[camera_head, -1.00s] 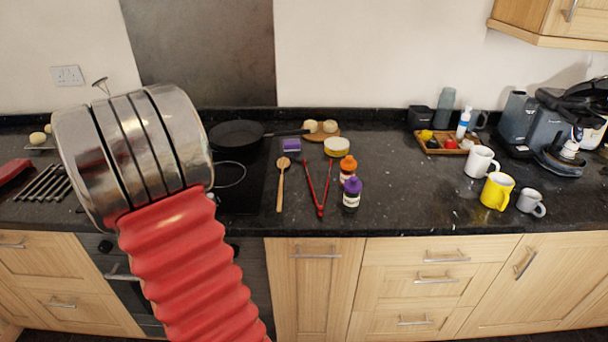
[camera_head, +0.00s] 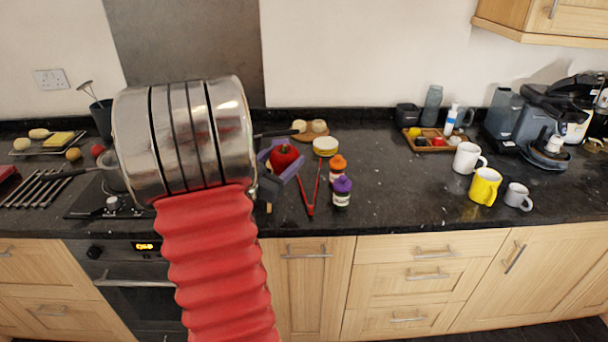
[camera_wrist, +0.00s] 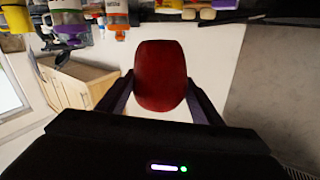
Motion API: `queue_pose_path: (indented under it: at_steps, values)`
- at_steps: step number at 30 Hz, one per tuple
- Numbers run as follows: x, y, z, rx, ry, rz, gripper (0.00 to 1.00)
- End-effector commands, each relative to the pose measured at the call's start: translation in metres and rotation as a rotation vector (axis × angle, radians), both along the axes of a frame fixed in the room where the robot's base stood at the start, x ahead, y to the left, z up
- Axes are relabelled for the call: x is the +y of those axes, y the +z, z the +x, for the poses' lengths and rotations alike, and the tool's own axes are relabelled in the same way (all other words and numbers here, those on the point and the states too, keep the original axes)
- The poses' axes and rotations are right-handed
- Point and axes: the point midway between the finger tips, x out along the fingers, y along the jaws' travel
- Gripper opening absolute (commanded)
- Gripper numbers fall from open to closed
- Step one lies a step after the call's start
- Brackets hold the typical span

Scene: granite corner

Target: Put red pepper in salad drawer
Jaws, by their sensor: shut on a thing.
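The red pepper (camera_head: 286,155) is held by my gripper (camera_head: 281,166), with the grey-purple fingers on either side of it, to the right of my arm in the head view. It appears raised in front of the counter. In the wrist view, the dark red pepper (camera_wrist: 160,75) sits between the two fingers of my gripper (camera_wrist: 160,98). No salad drawer can be made out with certainty in either view.
A wooden tray (camera_head: 432,148), white mug (camera_head: 467,158) and yellow mug (camera_head: 485,186) are farther right. Counter between is fairly clear.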

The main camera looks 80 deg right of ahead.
Motion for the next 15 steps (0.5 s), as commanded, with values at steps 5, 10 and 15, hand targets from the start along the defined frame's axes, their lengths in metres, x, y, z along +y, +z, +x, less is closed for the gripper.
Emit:
queue_pose_path:
  at_steps: [5, 10, 15]
  values:
    - [0.000, -0.003, 0.000, 0.000, 0.001, 0.000, 0.36]
    - [0.000, -0.021, 0.000, 0.001, 0.000, 0.003, 0.36]
    - [0.000, -0.044, 0.001, 0.003, 0.001, 0.003, 0.36]
